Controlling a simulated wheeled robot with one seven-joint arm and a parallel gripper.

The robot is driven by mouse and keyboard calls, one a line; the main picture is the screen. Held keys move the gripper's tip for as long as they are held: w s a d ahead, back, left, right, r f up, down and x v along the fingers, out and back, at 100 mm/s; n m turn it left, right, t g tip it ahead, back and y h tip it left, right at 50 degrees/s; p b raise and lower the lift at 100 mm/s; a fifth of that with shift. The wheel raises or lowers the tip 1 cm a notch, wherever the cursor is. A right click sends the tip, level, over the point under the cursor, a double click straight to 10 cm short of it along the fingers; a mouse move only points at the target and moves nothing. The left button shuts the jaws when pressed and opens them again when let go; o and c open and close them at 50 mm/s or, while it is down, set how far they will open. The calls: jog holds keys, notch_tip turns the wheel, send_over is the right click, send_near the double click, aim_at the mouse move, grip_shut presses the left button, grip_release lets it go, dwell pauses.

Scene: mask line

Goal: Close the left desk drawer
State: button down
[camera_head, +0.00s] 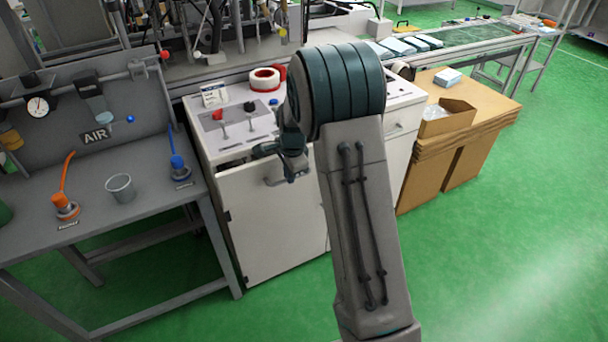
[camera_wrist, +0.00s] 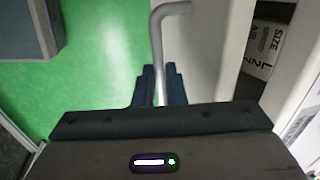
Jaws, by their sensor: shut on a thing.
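The left desk drawer has a white front (camera_head: 270,200) below the desk's control panel, with a grey bar handle (camera_head: 274,183). My gripper (camera_head: 292,172) is at this handle, and my arm hides the front's right part. In the wrist view, my gripper (camera_wrist: 160,88) has its two dark fingers shut on the grey handle (camera_wrist: 168,10), whose bent end shows above them. The white drawer front (camera_wrist: 205,45) is beside the fingers. Behind it is a dark gap with a labelled white box (camera_wrist: 262,50), so the drawer stands at least partly open.
A grey bench (camera_head: 150,210) with a metal cup (camera_head: 120,187) stands at the left. On the white desk are a red-and-white tape roll (camera_head: 264,79) and levers. A cardboard stack (camera_head: 455,140) stands at the right. Green floor (camera_head: 510,240) is clear at the lower right.

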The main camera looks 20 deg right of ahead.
dwell(0.3)
jog(key=c, duration=1.5)
grip_release()
notch_tip(320, 180, up, 14)
jog(key=s+p, duration=0.2)
jog(key=shift+s+d+f, duration=0.2)
jog(key=shift+s+d, duration=0.05)
jog(key=shift+c, duration=0.2)
